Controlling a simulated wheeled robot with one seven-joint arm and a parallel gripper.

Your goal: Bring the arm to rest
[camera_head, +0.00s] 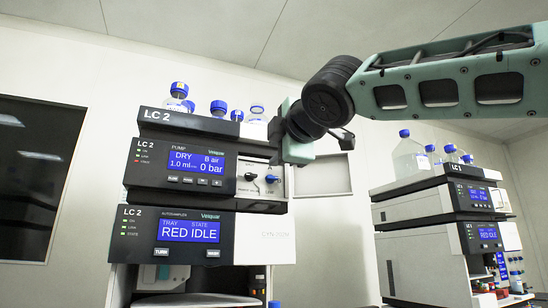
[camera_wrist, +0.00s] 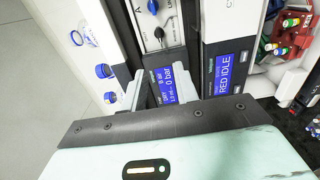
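My arm reaches in from the upper right in the camera_head view. My gripper (camera_head: 292,150) is at the right side of the LC 2 stack, beside the pump module (camera_head: 150,165). I cannot tell from there whether it touches. In the camera_wrist view my gripper (camera_wrist: 149,80) shows two grey fingers with a narrow gap and nothing held between them. The pump display (camera_wrist: 175,84) lies just beyond the fingers; in the camera_head view it reads DRY, B air, 0 bar. A blue knob (camera_head: 272,179) and a dark knob (camera_head: 249,177) are on the pump's white panel.
The autosampler (camera_head: 140,235) below reads TRAY RED, STATE IDLE. Blue-capped bottles (camera_head: 219,110) stand on top of the stack, near my wrist. A second stack, LC 3 (camera_head: 420,210), stands to the right. Wall shows between the stacks; a dark window (camera_head: 35,170) is at left.

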